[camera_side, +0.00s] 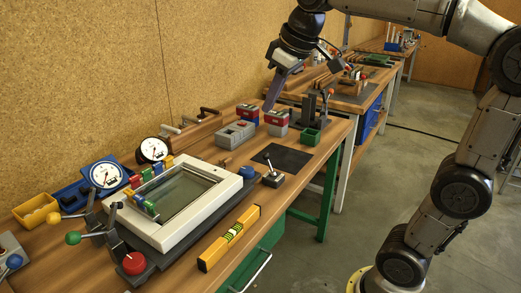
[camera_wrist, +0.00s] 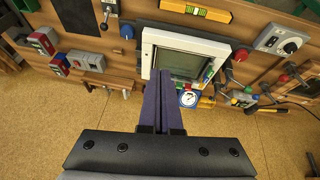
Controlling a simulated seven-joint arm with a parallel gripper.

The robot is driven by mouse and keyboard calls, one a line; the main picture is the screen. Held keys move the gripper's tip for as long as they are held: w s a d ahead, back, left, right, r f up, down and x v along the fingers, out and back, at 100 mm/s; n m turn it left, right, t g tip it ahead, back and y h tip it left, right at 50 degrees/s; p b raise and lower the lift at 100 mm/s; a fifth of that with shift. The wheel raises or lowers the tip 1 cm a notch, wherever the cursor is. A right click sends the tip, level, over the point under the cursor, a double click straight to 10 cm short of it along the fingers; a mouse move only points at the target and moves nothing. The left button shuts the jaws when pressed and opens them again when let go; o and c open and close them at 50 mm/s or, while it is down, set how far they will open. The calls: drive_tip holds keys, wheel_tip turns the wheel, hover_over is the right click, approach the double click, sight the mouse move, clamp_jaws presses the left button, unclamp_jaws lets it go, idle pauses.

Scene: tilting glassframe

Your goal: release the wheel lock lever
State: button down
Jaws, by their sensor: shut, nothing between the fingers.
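The white glass frame (camera_side: 157,238) lies on a grey base on the wooden bench in the side view; it also shows in the wrist view (camera_wrist: 147,52). At its left end are grey levers with a green ball (camera_side: 73,238) and a yellow ball (camera_side: 53,218), and a red knob (camera_side: 134,263). A small box with a black upright lever (camera_side: 272,177) stands right of the frame. I cannot tell which is the wheel lock lever. My gripper (camera_side: 268,107) is shut and empty, above the bench near the red-and-grey blocks, apart from the levers. Its purple fingers (camera_wrist: 163,78) meet in the wrist view.
A yellow spirit level (camera_side: 229,238) lies along the bench's front edge. Dial gauges (camera_side: 105,174) stand behind the frame. A dark mat (camera_side: 282,158) is bare.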

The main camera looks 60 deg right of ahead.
sight(269, 163)
drive_tip(key=w+d+f+m+g, duration=0.1)
drive_tip(key=w+d+f, duration=0.1)
drive_tip(key=w+d, duration=0.5)
drive_tip(key=w+d+f+g, duration=0.1)
drive_tip(key=w+d+f, duration=0.3)
drive_tip(key=w, duration=0.5)
drive_tip(key=w+d+f+m+g, duration=0.2)
drive_tip(key=w+d+f, duration=0.1)
drive_tip(key=d+f, duration=0.7)
drive_tip(key=shift+d+f, duration=0.2)
drive_tip(key=shift+f, duration=0.7)
drive_tip(key=shift+w+f, duration=0.1)
wheel_tip(269, 163, down, 9)
drive_tip(key=s, duration=0.3)
